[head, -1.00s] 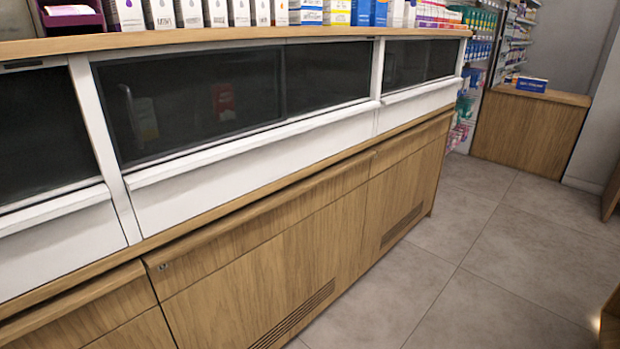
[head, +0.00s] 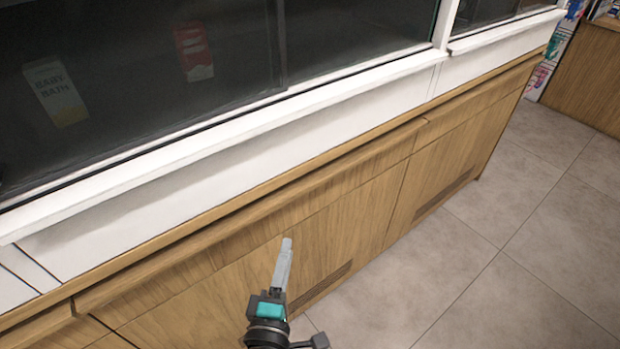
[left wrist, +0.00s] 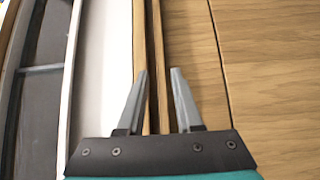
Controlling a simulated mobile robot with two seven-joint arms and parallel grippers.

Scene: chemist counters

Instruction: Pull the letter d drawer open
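Wooden drawer fronts run along the counter below a white ledge. No letter is readable on any front, so I cannot tell which is drawer d. The long middle front (head: 235,213) and the right front (head: 480,110) look closed. A third front (head: 45,335) is cut off at the lower left. My left gripper (head: 286,243) is in front of the middle front, pointing towards it. In the left wrist view the left gripper (left wrist: 158,73) is open and empty, its fingers either side of a wooden edge strip (left wrist: 158,45). Contact cannot be told. My right gripper is not in view.
The white ledge (head: 250,140) and dark glass case (head: 130,80) stand above the drawers, with boxes behind the glass. A vent slot (head: 325,285) is low on the middle panel. The tiled floor (head: 500,260) at the right is clear.

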